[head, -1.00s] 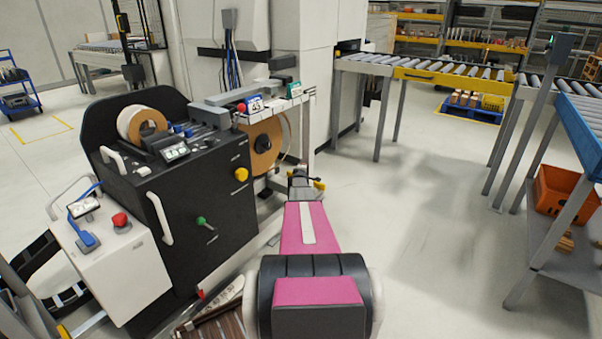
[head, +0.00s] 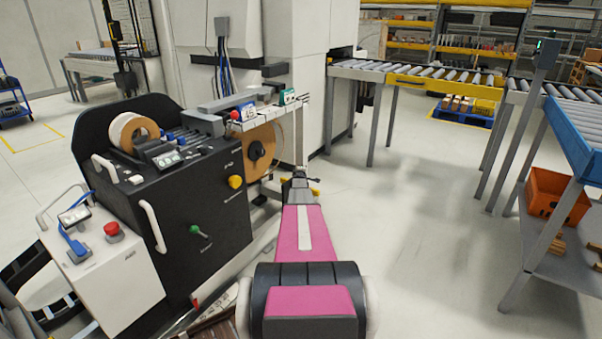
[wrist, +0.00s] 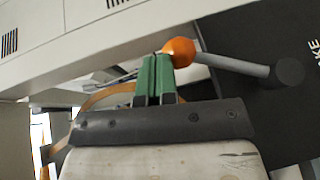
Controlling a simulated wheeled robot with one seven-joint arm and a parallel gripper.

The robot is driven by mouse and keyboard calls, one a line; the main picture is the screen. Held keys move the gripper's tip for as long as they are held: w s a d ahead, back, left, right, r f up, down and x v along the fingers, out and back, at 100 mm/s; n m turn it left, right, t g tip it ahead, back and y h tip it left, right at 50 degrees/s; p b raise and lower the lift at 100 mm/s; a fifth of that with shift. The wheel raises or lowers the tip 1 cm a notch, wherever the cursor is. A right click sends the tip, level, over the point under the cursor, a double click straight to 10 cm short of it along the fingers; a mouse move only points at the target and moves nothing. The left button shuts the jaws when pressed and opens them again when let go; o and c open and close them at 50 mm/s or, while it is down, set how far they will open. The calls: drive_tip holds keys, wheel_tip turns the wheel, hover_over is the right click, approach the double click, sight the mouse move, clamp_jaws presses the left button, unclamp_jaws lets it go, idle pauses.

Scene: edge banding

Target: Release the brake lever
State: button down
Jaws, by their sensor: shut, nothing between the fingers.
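In the wrist view the brake lever is a grey rod (wrist: 232,66) with an orange ball knob (wrist: 178,52) at its left end and a dark round pivot (wrist: 289,72) at its right. Part of a label, "KE", shows on the black panel beside it. My gripper (wrist: 158,62) has its green fingers shut together and empty. The tips are right beside the knob, to its left; I cannot tell whether they touch it. In the head view a yellow-orange knob (head: 235,182) on the black machine appears to be the same one. My gripper (head: 299,176) is small there, to its right.
The black machine (head: 170,215) also carries a green-knobbed lever (head: 195,230) and white handles. A brown tape reel (head: 257,149) hangs behind the knob. A white control box (head: 110,265) stands front left. Open floor (head: 400,210) lies to the right, before the roller conveyors (head: 365,67).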

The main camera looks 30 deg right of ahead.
drive_tip(key=shift+w+d, duration=0.2)
drive_tip(key=shift+d, duration=0.3)
drive_tip(key=s+a+r, duration=0.7)
drive_tip(key=s, duration=0.3)
drive_tip(key=shift+r, duration=0.4)
